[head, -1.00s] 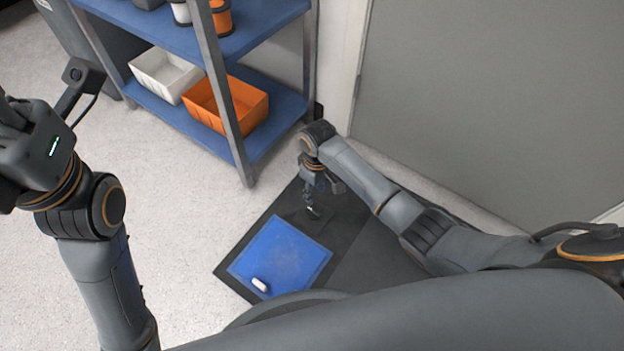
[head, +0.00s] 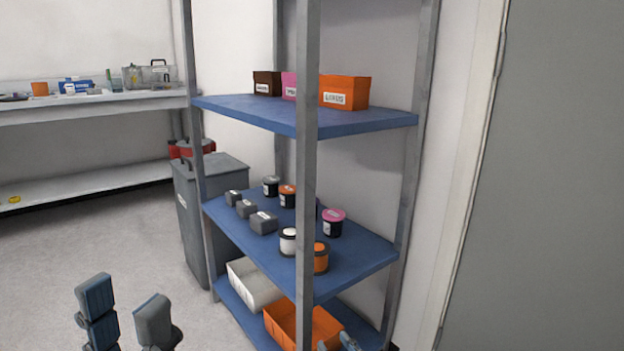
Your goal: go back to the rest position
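My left gripper (head: 126,305) shows at the bottom left of the head view. Its two dark finger pads stand apart with only floor visible between them, so it is open and empty. Only small tips of my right gripper (head: 337,345) show at the bottom edge, in front of the orange bin on the low shelf. The rest of it and my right arm are out of view, and I cannot tell whether it is open or shut.
A shelf rack with blue shelves (head: 350,123) stands ahead, holding boxes, jars and grey blocks. A white bin (head: 252,287) and an orange bin (head: 300,325) sit low. A grey cabinet (head: 190,225) and a workbench (head: 90,110) are behind left. Floor at left is clear.

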